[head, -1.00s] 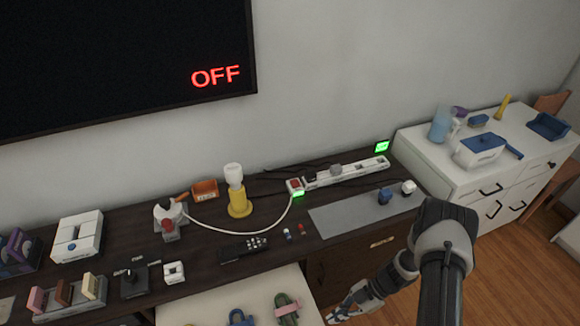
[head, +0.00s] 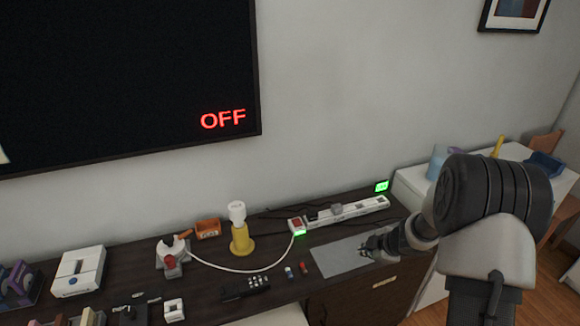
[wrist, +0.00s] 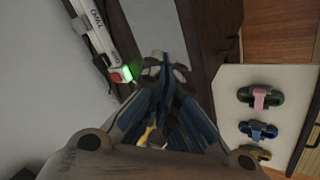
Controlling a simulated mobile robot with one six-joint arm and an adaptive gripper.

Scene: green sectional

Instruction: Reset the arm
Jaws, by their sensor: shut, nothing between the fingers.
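My gripper (head: 370,247) is at the end of my arm, over the grey mat (head: 338,257) on the dark cabinet in the head view. It looks shut and empty. In the wrist view its blue-grey fingers (wrist: 166,72) come together at the tips, with nothing seen held between them. My arm rises large in the right of the head view and hides part of the white side cabinet and the mat's right end.
A white power strip (head: 347,211) with a red switch and green light lies behind the mat. A yellow-based lamp (head: 241,238), a remote (head: 246,288) and small batteries stand left of it. The wall screen (head: 120,80) reads OFF.

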